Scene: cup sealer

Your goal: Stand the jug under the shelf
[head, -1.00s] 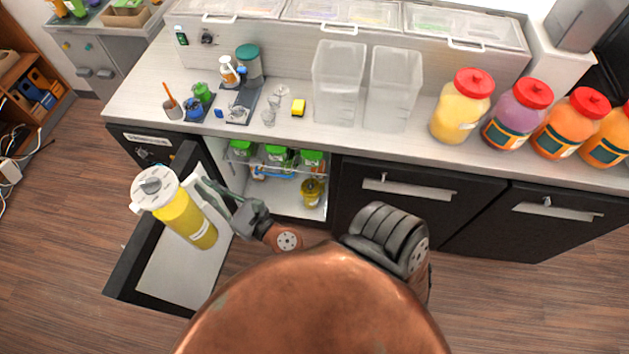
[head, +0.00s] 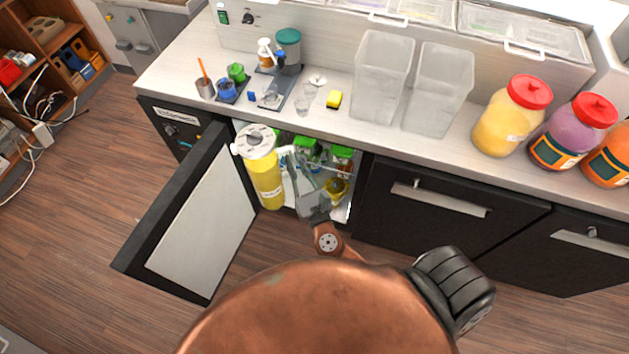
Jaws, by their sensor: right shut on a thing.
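The jug (head: 267,184) is yellow with a white lid and handle. My right gripper (head: 288,160) is shut on it at its handle side, and the jug hangs close to upright at the mouth of the open cabinet. The shelf (head: 350,172) is a wire rack inside the cabinet, with several green-lidded tubs (head: 307,149) on it. The jug and my gripper hide the left part of the shelf and much of the space below it. A smaller yellow container (head: 336,188) shows low in the cabinet. My left gripper is not in view.
The black cabinet door (head: 190,225) stands wide open on the left. Closed black fronts (head: 450,205) lie right of the opening. The floor in front is clear.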

